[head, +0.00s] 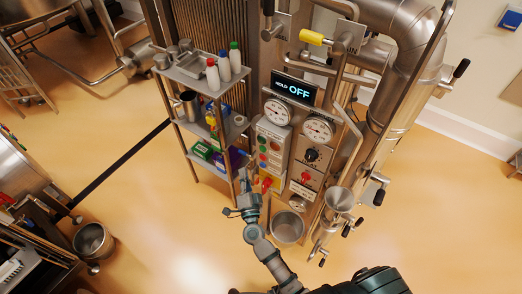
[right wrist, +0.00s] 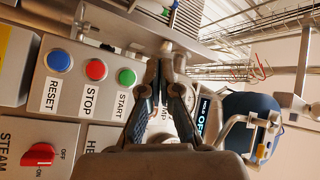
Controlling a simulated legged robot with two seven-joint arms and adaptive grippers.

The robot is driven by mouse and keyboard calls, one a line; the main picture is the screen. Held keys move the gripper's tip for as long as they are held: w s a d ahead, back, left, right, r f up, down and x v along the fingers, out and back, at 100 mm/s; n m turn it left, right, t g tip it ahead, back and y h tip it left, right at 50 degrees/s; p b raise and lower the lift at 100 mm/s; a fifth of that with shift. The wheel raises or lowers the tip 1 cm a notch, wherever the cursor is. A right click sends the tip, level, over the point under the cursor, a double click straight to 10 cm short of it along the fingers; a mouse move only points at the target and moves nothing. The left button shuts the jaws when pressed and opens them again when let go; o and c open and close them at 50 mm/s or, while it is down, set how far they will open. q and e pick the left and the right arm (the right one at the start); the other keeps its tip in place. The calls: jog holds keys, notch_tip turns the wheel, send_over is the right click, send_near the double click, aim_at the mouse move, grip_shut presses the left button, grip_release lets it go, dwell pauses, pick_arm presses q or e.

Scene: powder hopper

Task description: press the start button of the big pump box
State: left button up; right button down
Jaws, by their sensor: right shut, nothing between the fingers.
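The big pump box (right wrist: 100,55) is a grey panel with a blue RESET button (right wrist: 59,61), a red STOP button (right wrist: 96,70) and a green START button (right wrist: 127,77). In the head view the pump box (head: 271,147) is beside the shelf. My right gripper (head: 244,186) is low in front of the panels, near the shelf's right side. In the right wrist view my right gripper (right wrist: 166,58) is shut and empty, its tips to the right of the START button and apart from it. A label behind the fingers is partly hidden. My left gripper is out of view.
A shelf rack (head: 203,75) with bottles and boxes stands left of the panels. A display (head: 293,89) reads HOLD OFF. A steel bucket (head: 287,226) is below the panels, right of my arm. Gauges and pipes crowd the right; the floor at left is mostly open.

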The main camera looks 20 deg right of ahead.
aim_at(263, 149)
jog(key=w+d, duration=0.5)
jog(key=d, duration=0.2)
jog(key=shift+w+b, duration=0.2)
jog(key=shift+b, duration=0.15)
jog(key=shift+d, duration=0.1)
dwell(1.3)
jog(key=shift+w+d+r, duration=0.1)
jog(key=shift+w+d, duration=0.1)
jog(key=shift+w+d+p, duration=0.25)
jog(key=shift+d+p, duration=0.1)
dwell(0.7)
jog(key=shift+s+a, duration=0.1)
jog(key=shift+a, duration=0.05)
jog(key=shift+s+a, duration=0.4)
jog(key=shift+a, duration=0.1)
